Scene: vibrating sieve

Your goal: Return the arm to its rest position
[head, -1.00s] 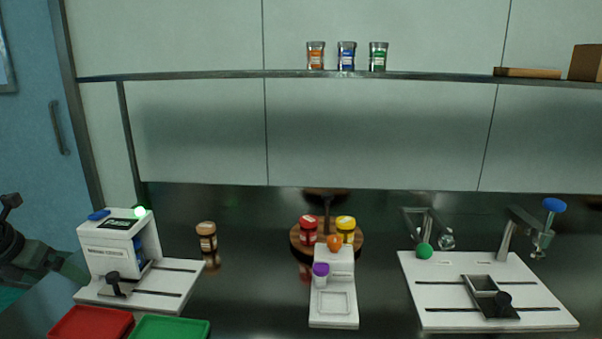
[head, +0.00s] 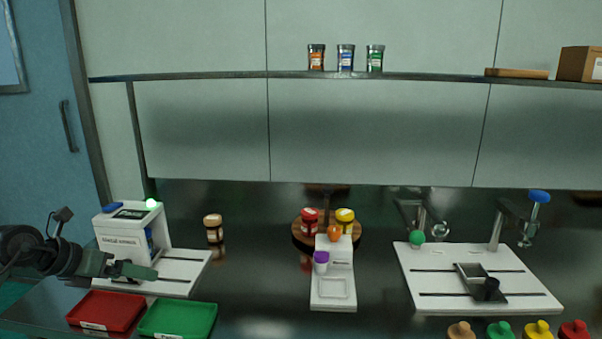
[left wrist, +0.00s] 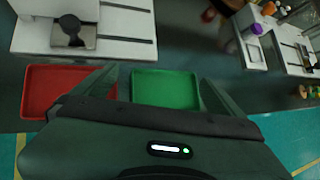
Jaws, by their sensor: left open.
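My left arm comes in from the left in the head view. Its gripper (head: 140,271) is in front of the white sieve machine (head: 118,241) and covers part of its base. In the left wrist view the gripper (left wrist: 158,92) is open, with nothing between its fingers. The red tray (left wrist: 35,90) and the green tray (left wrist: 165,90) lie below it. The machine shows a lit green lamp (head: 151,203). My right gripper is not in view.
A brown jar (head: 213,228) stands right of the machine. A white scale (head: 333,290), a round wooden stand (head: 300,236) with red and yellow jars, and a white slotted board (head: 450,285) stand further right. Colored knobbed pieces line the front right edge. Dark counter lies clear between them.

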